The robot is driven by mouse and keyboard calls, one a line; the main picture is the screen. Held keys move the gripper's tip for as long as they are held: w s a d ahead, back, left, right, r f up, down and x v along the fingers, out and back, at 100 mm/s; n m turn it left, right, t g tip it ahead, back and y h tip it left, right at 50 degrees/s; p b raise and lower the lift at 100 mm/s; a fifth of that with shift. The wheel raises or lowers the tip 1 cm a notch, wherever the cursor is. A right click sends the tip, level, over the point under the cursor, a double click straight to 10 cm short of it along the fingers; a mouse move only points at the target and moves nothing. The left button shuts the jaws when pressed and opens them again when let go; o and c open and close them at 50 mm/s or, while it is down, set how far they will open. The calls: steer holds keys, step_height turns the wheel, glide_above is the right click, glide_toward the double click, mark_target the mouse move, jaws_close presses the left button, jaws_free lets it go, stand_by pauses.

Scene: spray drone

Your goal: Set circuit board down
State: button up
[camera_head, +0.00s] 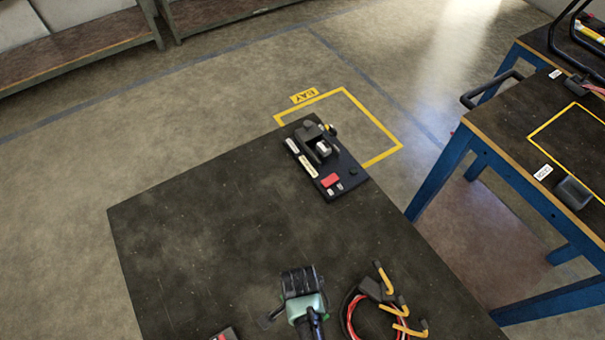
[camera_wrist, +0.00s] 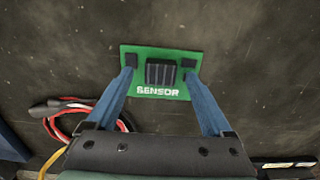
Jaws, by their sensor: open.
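The green circuit board (camera_wrist: 160,92), marked "SENSOR" and with a dark ribbed block in its middle, shows in the wrist view over the dark tabletop (camera_wrist: 255,60). It appears to lie flat on it. My gripper (camera_wrist: 160,82) is open, with its two blue fingers apart at the left and right sides of the board. Any slight contact with the board's edges cannot be told. In the head view my gripper (camera_head: 303,283) is over the near part of the dark table (camera_head: 190,230); the board is not discernible there.
A black device (camera_head: 326,160) with a red part and pale labels lies at the table's far corner. Red and black cables with yellow hooks (camera_head: 385,305) lie right of my gripper. A blue-legged bench (camera_head: 480,150) stands at right. The table's left part is clear.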

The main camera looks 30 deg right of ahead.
steer(key=shift+f, duration=0.55)
jaws_close()
steer(key=shift+r, duration=0.1)
